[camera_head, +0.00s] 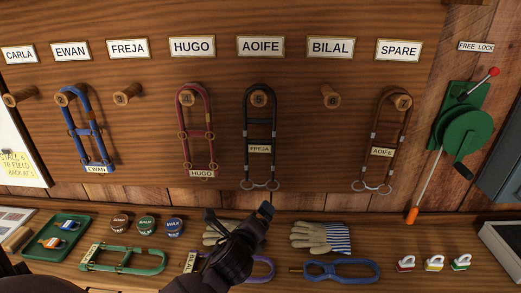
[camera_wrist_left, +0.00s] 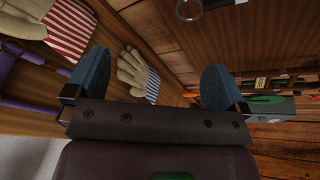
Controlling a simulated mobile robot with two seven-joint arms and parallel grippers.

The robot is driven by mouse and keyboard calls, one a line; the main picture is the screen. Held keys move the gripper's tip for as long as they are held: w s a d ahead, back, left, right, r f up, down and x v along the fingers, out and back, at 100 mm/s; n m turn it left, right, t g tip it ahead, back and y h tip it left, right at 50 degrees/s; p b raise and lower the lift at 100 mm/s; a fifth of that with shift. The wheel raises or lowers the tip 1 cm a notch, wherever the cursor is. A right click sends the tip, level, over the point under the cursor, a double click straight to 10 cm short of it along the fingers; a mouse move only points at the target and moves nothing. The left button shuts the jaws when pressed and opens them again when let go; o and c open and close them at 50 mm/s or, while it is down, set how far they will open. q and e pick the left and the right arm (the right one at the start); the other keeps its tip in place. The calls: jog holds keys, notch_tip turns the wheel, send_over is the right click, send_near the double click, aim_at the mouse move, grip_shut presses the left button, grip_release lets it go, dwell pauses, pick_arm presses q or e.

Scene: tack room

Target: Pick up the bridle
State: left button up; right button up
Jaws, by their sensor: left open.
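Several bridles are in the head view. On the pegs are a blue one (camera_head: 82,130) tagged EWAN, a red one (camera_head: 194,133) tagged HUGO, a black one (camera_head: 260,120) tagged FREJA under the AOIFE label, and a brown one (camera_head: 390,140) tagged AOIFE under the SPARE label. On the shelf lie a green bridle (camera_head: 125,260), a purple bridle (camera_head: 262,270) partly behind my gripper, and a blue strap piece (camera_head: 342,271). My left gripper (camera_head: 238,213) is open and empty over the shelf, below and left of the black bridle. Its fingers show in the wrist view (camera_wrist_left: 155,80).
The FREJA (camera_head: 127,92) and BILAL (camera_head: 331,99) pegs are bare, as is CARLA's. Gloves (camera_head: 320,237), round tins (camera_head: 146,225), a green tray (camera_head: 40,252) and small clips (camera_head: 433,263) crowd the shelf. A green lever device (camera_head: 462,120) is at right.

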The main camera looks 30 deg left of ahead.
aim_at(260, 150)
pick_arm(q)
jog(key=w+a+r+m+t+y, duration=0.1)
jog(key=w+r+m+y, duration=0.1)
jog(key=r+m, duration=0.35)
jog(key=w+a+r+m+y, duration=0.1)
jog(key=w+r+m+y, duration=0.2)
jog(key=r, duration=0.5)
jog(key=shift+n, duration=0.25)
jog(key=x, duration=1)
jog(key=shift+w+a+f, duration=0.1)
jog(key=shift+w+f, duration=0.1)
jog(key=shift+f, duration=0.05)
jog(key=c, duration=1)
